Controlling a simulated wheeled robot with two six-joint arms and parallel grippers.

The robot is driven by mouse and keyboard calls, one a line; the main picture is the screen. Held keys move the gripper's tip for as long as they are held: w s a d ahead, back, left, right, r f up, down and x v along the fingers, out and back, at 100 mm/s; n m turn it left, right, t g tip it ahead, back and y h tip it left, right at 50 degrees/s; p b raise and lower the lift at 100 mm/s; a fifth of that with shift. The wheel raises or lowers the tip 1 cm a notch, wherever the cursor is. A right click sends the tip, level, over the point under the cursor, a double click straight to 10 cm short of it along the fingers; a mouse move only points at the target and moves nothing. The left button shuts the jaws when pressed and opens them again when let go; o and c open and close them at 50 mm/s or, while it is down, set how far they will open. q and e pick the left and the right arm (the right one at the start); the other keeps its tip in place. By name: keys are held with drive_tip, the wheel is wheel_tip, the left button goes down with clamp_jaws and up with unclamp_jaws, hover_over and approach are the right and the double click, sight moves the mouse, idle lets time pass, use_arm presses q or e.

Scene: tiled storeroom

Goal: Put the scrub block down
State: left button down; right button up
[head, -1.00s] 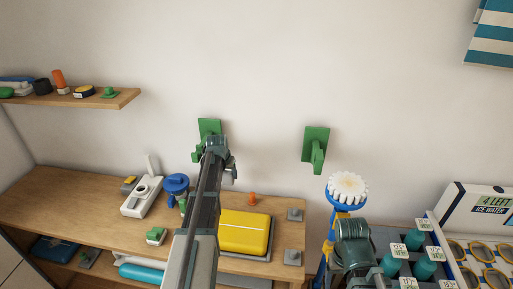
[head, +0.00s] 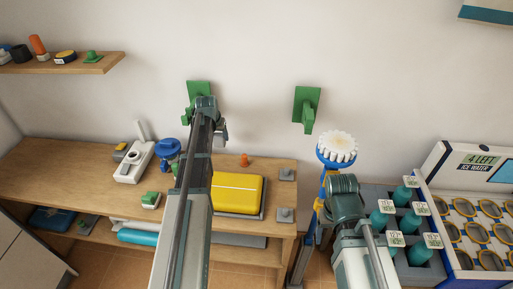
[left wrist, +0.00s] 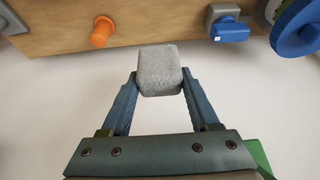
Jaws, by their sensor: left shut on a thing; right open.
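The scrub block is a pale grey, rounded block (left wrist: 159,70), held between the two blue fingertips of my left gripper (left wrist: 160,86) in the left wrist view. The block is clear of the table there, with white wall behind it. In the head view my left arm reaches up to the left green wall bracket (head: 199,90) and hides most of the gripper and the block. My right arm's end (head: 343,190) is at the right of the head view, beside a blue stand with a white toothed top (head: 337,147). Its fingers are hidden.
The wooden table (head: 70,170) bears a yellow case (head: 238,190), an orange knob (head: 244,160), a blue valve wheel (head: 167,148) and a white device (head: 135,165). A second green bracket (head: 306,106) is on the wall. A bottle crate (head: 378,190) stands at right.

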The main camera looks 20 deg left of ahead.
sight(216, 141)
use_arm(q)
drive_tip(key=shift+f+b, duration=4.95)
drive_tip(key=shift+f, duration=0.05)
drive_tip(key=shift+f, duration=0.1)
drive_tip(key=shift+f, duration=0.15)
drive_tip(key=shift+c, duration=0.6)
unclamp_jaws()
drive_tip(key=shift+r, duration=0.3)
drive_tip(key=p+v, duration=1.1)
drive_tip(key=v, duration=0.1)
drive_tip(key=shift+s, duration=0.1)
drive_tip(key=shift+f, duration=0.1)
